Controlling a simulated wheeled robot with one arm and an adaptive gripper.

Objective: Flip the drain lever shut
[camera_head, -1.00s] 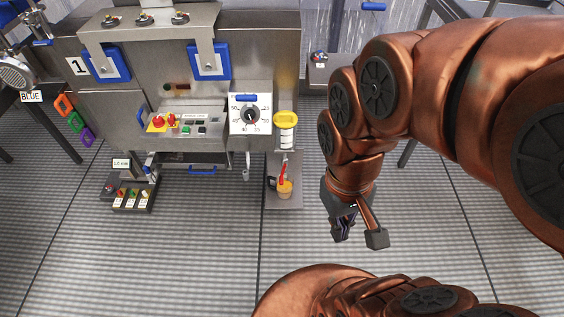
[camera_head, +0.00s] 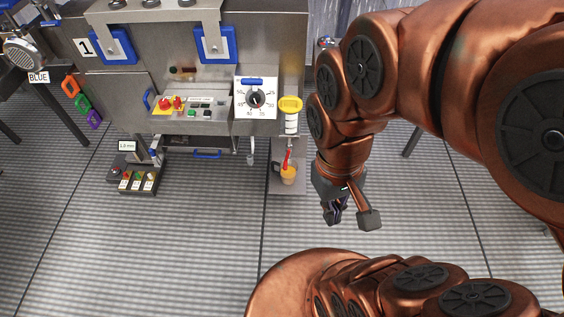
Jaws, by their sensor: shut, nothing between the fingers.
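A red lever (camera_head: 287,158), which looks like the drain lever, stands roughly upright and slightly tilted on an orange-yellow fitting (camera_head: 288,176). It is below a white cylinder with a yellow top (camera_head: 290,114) at the right side of the machine. My gripper (camera_head: 334,216) hangs to the right of the lever and lower in the picture, apart from it, pointing down. Its fingers look close together with nothing held. The lever's pivot is too small to make out.
The steel machine (camera_head: 140,75) carries a dial panel (camera_head: 256,98) and a button panel (camera_head: 190,106) left of the lever. A small button box (camera_head: 136,179) stands lower left. Grey floor (camera_head: 200,250) is open in front. My arm covers the right side.

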